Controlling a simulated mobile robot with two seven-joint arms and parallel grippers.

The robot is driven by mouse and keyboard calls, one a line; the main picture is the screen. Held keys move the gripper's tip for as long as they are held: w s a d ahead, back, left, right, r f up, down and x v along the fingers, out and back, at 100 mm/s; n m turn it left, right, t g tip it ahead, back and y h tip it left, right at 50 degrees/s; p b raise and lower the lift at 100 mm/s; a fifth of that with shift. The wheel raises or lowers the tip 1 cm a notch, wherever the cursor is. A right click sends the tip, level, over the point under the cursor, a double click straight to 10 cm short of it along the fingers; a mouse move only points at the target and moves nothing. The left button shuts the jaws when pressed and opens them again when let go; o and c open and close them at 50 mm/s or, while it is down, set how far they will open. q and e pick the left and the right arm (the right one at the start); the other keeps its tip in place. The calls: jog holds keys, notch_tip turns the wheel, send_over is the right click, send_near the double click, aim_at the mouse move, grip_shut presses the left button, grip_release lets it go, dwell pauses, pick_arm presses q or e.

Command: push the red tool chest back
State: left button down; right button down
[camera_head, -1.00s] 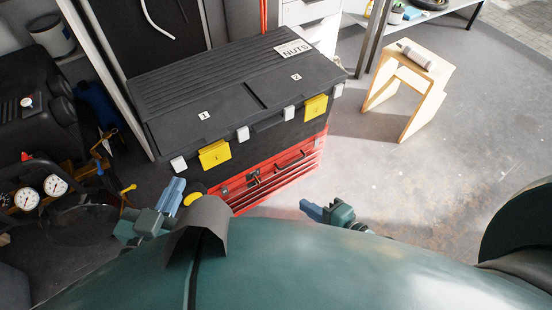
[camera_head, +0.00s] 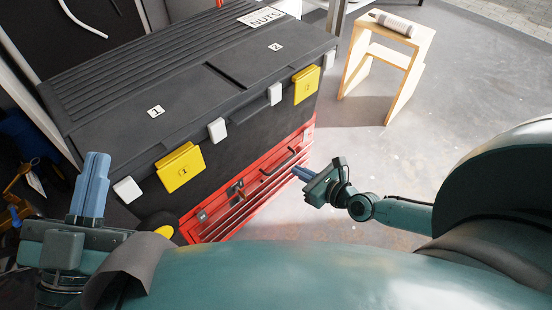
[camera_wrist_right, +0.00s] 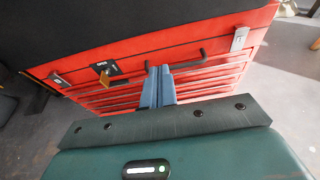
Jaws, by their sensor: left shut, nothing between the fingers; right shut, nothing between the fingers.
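The red tool chest (camera_head: 262,182) stands low under a large black toolbox (camera_head: 170,85) with yellow latches. In the head view its front, with drawer lines and a dark handle, faces me. My right gripper (camera_head: 299,174) is shut and empty, with its blue fingers pointing at the right part of the chest's front. In the right wrist view the shut fingers (camera_wrist_right: 158,70) overlap the chest's front (camera_wrist_right: 210,65) beside the handle; contact is hard to tell. My left gripper (camera_head: 92,160) is shut and empty, left of the chest and in front of the toolbox's left corner.
A wooden stool (camera_head: 385,60) with a grey cylindrical object (camera_head: 391,23) on it stands at the back right. Blue and yellow equipment (camera_head: 20,160) is at the left edge. The concrete floor (camera_head: 450,120) to the right is clear.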

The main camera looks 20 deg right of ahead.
aim_at(269, 153)
jog(key=x, duration=0.8)
jog(key=shift+w+a+r+b, duration=0.1)
jog(key=shift+r+b, duration=0.25)
jog(key=shift+b, duration=0.05)
pick_arm(q)
jog(key=shift+w+a+r+m+h, duration=0.1)
jog(key=shift+r+m+h, duration=0.5)
jog(key=shift+r+m, duration=0.1)
pick_arm(e)
jog(key=shift+w+a, duration=0.15)
jog(key=shift+w, duration=0.4)
jog(key=shift+a, duration=0.1)
